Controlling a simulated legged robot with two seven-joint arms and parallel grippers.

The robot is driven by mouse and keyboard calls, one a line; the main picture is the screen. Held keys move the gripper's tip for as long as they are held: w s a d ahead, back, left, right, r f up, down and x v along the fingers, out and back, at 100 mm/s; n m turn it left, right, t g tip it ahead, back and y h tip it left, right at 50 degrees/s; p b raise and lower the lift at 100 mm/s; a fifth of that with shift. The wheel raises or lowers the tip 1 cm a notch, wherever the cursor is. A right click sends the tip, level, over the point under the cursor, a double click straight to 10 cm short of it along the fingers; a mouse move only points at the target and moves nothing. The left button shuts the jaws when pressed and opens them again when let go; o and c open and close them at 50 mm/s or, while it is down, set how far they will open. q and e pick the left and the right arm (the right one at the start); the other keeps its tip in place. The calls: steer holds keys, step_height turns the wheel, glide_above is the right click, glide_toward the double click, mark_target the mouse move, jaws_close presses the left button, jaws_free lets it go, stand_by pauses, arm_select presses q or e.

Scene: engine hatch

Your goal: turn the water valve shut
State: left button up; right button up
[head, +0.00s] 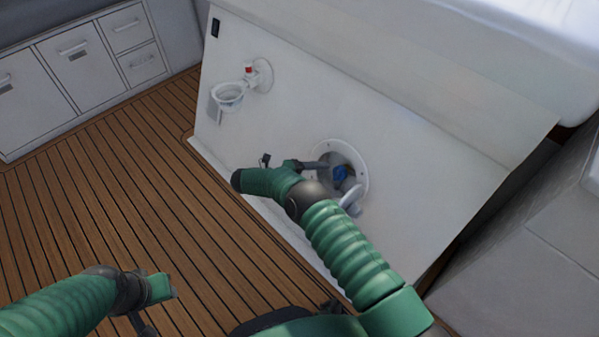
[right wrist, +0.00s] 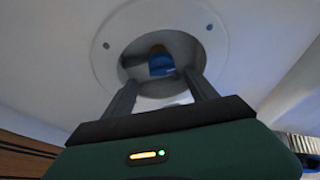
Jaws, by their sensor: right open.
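The water valve has a blue handle (head: 340,172) and sits inside a round recess with a white rim (head: 364,165) in the white panel. In the right wrist view the blue handle (right wrist: 161,65) shows inside the round opening, beyond and between my fingers. My right gripper (head: 322,164) is at the left side of the opening, its fingers pointing toward the handle. In the right wrist view the gripper (right wrist: 160,95) is open, with nothing between its fingers. My left gripper (head: 165,300) is low at the left over the wooden floor, and its fingers are mostly hidden.
A white round lid (head: 351,199) hangs at the opening's lower edge. A white cup holder (head: 229,95) and a fitting with a red part (head: 249,70) stick out from the panel at the upper left. White drawers (head: 75,55) stand at the far left. The wooden floor (head: 130,180) is clear.

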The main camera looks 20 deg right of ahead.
steer(key=v, duration=0.8)
steer(key=shift+a, duration=0.15)
steer(key=shift+w, duration=0.1)
